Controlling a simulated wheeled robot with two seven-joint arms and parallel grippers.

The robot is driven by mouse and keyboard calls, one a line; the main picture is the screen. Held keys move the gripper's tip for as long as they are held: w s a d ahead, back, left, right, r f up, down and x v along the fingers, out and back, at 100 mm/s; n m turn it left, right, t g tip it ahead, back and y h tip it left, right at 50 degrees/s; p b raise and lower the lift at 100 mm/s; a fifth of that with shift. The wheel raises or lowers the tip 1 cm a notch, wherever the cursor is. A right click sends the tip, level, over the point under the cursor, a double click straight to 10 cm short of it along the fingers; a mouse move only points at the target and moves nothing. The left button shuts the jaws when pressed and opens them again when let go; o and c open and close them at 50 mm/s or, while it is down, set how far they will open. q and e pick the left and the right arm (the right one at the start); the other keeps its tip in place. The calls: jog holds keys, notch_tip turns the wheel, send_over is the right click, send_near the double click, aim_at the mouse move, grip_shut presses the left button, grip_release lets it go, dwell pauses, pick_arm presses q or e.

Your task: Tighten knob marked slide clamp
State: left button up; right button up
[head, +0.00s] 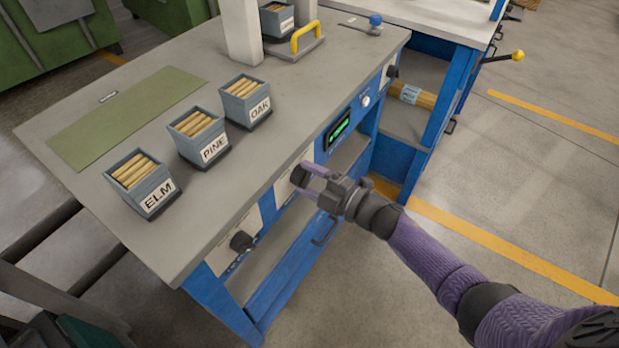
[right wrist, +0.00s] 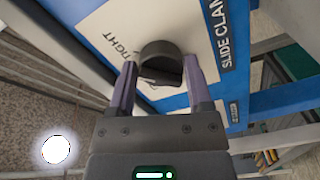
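In the head view the knob (head: 298,175) is on the bench's front, partly hidden by my right gripper (head: 308,180). In the right wrist view the two purple fingers of this gripper (right wrist: 161,75) stand on either side of the knob. They look spread, with narrow gaps to the knob; contact is not clear. My left gripper is not in view.
Another dark knob (head: 241,241) is on the front, nearer the lower left, and a third (head: 391,71) is further back. A green-lit display (head: 339,131) lies between. Boxes marked ELM (head: 140,185), PINE (head: 200,138) and OAK (head: 246,101) stand on the bench top. Open floor lies to the right.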

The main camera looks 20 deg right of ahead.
jog(key=o, duration=0.3)
jog(key=shift+o, duration=0.2)
jog(key=shift+s, duration=0.1)
jog(key=p+v, duration=0.2)
jog(key=v, duration=0.7)
jog(key=shift+s+d, duration=0.3)
